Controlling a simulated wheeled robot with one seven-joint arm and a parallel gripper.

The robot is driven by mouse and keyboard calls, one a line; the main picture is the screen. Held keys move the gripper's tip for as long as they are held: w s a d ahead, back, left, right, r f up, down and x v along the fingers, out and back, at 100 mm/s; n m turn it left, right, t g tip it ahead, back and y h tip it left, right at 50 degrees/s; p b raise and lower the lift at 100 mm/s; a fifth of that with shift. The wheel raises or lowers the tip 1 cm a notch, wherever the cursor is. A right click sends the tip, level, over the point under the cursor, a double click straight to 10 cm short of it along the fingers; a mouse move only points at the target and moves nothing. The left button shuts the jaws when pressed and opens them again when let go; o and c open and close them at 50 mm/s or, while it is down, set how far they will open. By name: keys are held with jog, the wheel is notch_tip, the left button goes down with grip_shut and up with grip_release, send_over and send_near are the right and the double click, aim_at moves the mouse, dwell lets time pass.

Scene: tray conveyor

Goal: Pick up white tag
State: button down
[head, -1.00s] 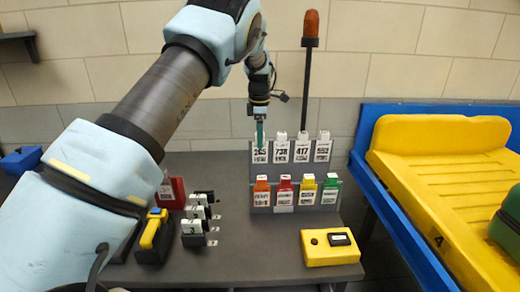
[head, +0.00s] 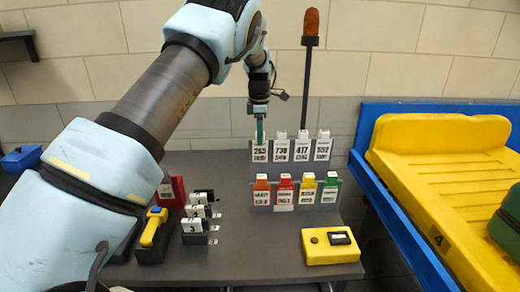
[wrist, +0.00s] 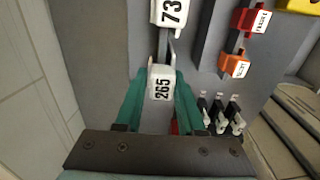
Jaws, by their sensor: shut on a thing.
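The white tag marked 265 (wrist: 161,84) sits between the green fingers of my gripper (wrist: 158,95) in the wrist view, and the fingers are shut on it. In the head view my gripper (head: 260,132) points down at the left end of the rack's upper row, on the tag marked 265 (head: 260,152). The tag still appears in line with its neighbours at the rack (head: 253,172); I cannot tell whether it has lifted clear. More white tags, 738 (head: 281,150), 417 (head: 303,150) and one at the right end (head: 323,150), stand beside it.
A yellow box (head: 330,246) lies at the front right. A scanner (head: 153,228) and black-and-white items (head: 196,226) stand left. A post with an orange lamp (head: 311,22) rises behind; a yellow tray (head: 440,170) is right.

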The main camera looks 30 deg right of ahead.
jog(key=shift+r, duration=0.1)
jog(key=r+b, duration=0.1)
jog(key=r, duration=0.2)
jog(key=r+b, duration=0.2)
jog(key=r, duration=0.1)
jog(key=shift+s+r, duration=0.2)
jog(key=shift+r, duration=0.15)
jog(key=s+a+b, duration=0.6)
jog(key=s, duration=0.6)
jog(key=shift+s+b, duration=0.3)
jog(key=shift+s, duration=0.05)
jog(key=shift+r, duration=0.15)
notch_tip(320, 180, up, 6)
jog(key=p, duration=0.6)
jog(key=shift+r, duration=0.15)
jog(key=shift+s, duration=0.1)
